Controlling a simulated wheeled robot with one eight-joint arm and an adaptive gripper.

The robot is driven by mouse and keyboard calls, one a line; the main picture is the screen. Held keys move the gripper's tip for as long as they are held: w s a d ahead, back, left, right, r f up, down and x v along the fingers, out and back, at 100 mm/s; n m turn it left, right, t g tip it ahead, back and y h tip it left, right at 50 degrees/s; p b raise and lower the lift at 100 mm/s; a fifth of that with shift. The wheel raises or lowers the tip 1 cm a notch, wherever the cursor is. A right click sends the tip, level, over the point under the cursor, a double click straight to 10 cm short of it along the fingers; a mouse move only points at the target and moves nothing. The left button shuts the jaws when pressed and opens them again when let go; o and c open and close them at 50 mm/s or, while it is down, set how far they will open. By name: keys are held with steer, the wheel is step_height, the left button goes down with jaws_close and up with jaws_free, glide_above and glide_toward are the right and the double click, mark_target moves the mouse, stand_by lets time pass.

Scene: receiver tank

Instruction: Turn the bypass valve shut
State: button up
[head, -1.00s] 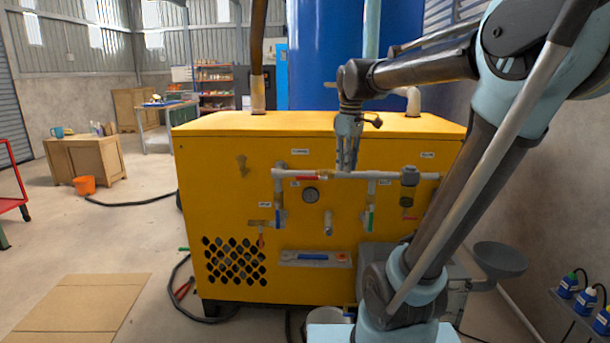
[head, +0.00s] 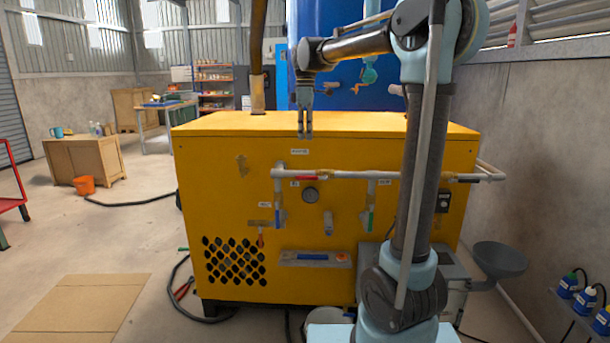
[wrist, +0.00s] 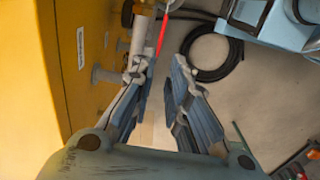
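The yellow cabinet (head: 215,150) carries grey pipework with several coloured valve handles. A red lever (head: 308,178) lies along the upper horizontal pipe; a red lever on a brass-coloured valve also shows in the wrist view (wrist: 163,35). A green lever (head: 371,221) and a blue lever (head: 278,219) hang on vertical branches, and another red handle (head: 261,240) sits lower left. The labels are too small to read, so I cannot tell which is the bypass valve. My gripper (head: 305,137) points down above the upper pipe. Its fingers (wrist: 165,68) are apart and empty in the wrist view.
A gauge (head: 311,195) sits below the upper pipe. A shelf with a blue item (head: 315,258) juts out lower down. My arm hides part of the right-hand pipework. A black hose (head: 180,290) lies on the floor at left. A grey funnel (head: 499,258) stands at right.

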mark_target(305, 172)
step_height(305, 172, down, 15)
steer(key=shift+r, duration=0.1)
stand_by(0.4)
steer(key=shift+c, duration=0.6)
jaws_close()
